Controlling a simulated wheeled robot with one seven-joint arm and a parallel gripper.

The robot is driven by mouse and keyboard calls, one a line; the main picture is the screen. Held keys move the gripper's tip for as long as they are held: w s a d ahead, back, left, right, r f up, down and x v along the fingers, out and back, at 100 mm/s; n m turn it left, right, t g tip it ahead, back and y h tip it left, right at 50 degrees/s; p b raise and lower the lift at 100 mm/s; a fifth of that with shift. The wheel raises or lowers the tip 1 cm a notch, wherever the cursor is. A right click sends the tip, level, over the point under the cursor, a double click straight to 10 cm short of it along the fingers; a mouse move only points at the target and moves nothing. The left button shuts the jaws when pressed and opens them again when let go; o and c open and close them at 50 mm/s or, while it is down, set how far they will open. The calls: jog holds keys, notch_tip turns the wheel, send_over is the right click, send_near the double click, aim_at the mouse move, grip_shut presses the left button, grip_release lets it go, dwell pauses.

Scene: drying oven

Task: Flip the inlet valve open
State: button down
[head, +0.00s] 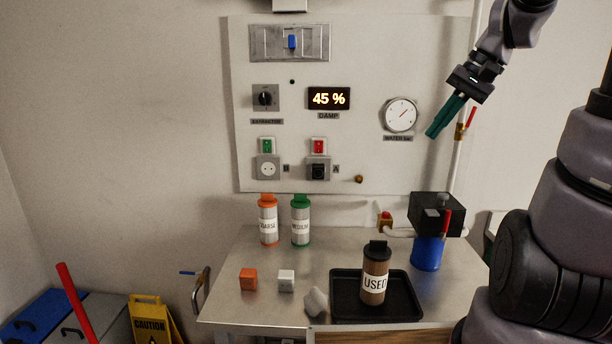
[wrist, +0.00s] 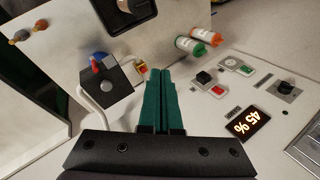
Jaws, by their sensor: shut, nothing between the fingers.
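A brass valve (head: 460,131) with a red lever (head: 470,117) sits on the vertical pale pipe right of the panel. The lever stands tilted, its top leaning right. A second red lever (head: 447,221) is on the black box (head: 428,214) at the table's back right; the box also shows in the wrist view (wrist: 108,92). No label shows which one is the inlet valve. The fingers (wrist: 161,72) also show shut in the wrist view.
The wall panel (head: 360,60) carries a dial, switches and a 45 % damp display (head: 329,98). On the metal table (head: 235,304) stand orange and green jars, small cubes and a black tray (head: 408,312) with a used jar (head: 375,275). A blue container (head: 427,254) is under the black box.

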jog(key=s+a+r+n+t+h, duration=0.1)
jog(key=s+a+r+t+h, duration=0.1)
jog(key=s, duration=0.7)
jog(key=shift+s+a+r+t+h, duration=0.15)
jog(key=shift+a+r+t+h, duration=0.3)
jog(key=shift+r+t, duration=0.6)
jog(key=shift+d, duration=0.1)
jog(key=w+d+r+m+h, duration=0.1)
jog(key=w+d+r+m, duration=0.1)
jog(key=w+d, duration=1.1)
jog(key=w+d+r+m+h, duration=0.1)
jog(key=w+d+m, duration=0.1)
jog(key=w+d, duration=1.05)
send_near(469, 121)
jog(key=w+d+f, duration=0.2)
jog(key=w+f, duration=0.1)
jog(key=f, duration=0.2)
